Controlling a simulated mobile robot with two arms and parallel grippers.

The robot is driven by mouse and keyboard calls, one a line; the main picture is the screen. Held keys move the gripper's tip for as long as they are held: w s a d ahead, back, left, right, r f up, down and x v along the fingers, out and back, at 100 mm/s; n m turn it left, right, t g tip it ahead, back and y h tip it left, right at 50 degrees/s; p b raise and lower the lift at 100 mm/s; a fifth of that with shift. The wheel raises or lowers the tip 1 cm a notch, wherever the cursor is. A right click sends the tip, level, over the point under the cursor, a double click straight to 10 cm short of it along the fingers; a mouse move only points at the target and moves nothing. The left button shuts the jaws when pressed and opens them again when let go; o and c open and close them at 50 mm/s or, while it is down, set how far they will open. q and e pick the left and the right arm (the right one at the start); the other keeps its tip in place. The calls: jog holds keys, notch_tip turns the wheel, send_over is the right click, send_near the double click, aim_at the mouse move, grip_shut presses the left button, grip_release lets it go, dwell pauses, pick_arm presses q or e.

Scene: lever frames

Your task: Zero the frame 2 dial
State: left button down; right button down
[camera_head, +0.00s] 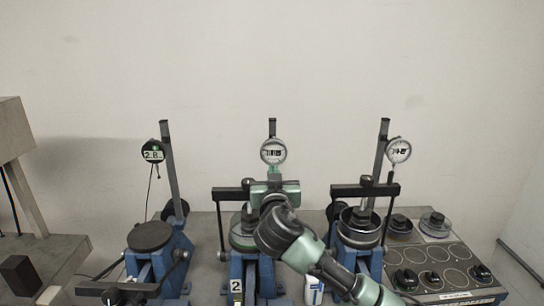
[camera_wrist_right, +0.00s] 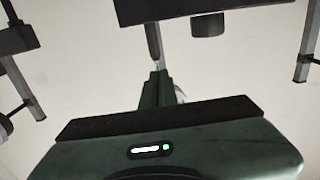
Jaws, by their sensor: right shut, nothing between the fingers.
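Frame 2 (camera_head: 236,286) is the middle blue lever frame, with a white label "2" low on its front. Its round white-faced dial (camera_head: 273,151) sits on the upright post; the reading is too small to tell. My right gripper (camera_head: 273,176) is shut and empty, just below the dial in the head view; I cannot tell whether it touches it. It hides part of the post and lever area. In the right wrist view its shut fingers (camera_wrist_right: 155,88) point up at a dark bar (camera_wrist_right: 190,8).
A tray (camera_head: 455,257) with round black-knobbed pieces stands at right. The wall behind is bare.

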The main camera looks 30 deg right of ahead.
jog(key=shift+d+r, duration=0.1)
jog(key=shift+r, duration=0.25)
jog(key=shift+f, duration=0.1)
jog(key=f+b+v, duration=0.1)
jog(key=v, duration=0.5)
dwell(0.6)
